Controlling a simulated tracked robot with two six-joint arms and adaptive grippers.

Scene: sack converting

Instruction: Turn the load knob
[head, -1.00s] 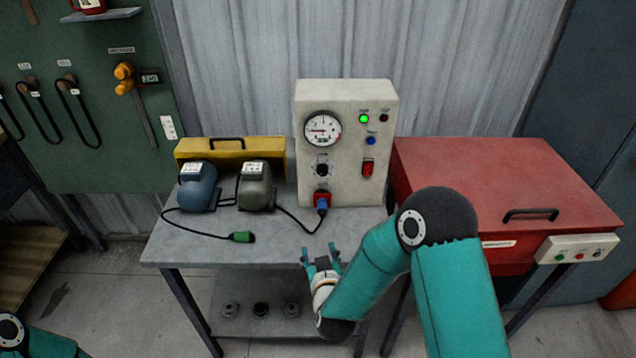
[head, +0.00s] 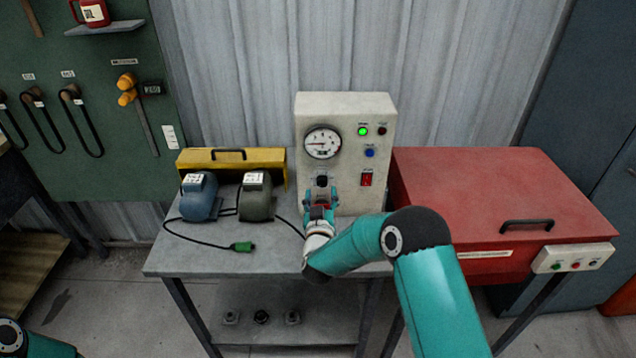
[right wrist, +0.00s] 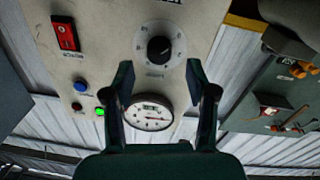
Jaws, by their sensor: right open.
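The load knob (right wrist: 158,48) is a black round knob with a white pointer mark on the beige control box (head: 346,110). In the head view the knob (head: 322,180) shows just above my right gripper (head: 321,192). My right gripper is open and empty in front of the box. In the right wrist view its two fingers (right wrist: 162,90) stand apart below the knob in the picture, and neither visibly touches it. The gauge (head: 322,143) is above the knob on the box. My left gripper is not in view; only part of my left arm shows at the lower left.
A red rocker switch (head: 366,180), a blue button (head: 370,153) and a lit green lamp (head: 363,131) are on the box. Two motors, blue (head: 199,197) and dark grey (head: 256,197), stand on the bench at left. A red cabinet (head: 490,195) stands at right.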

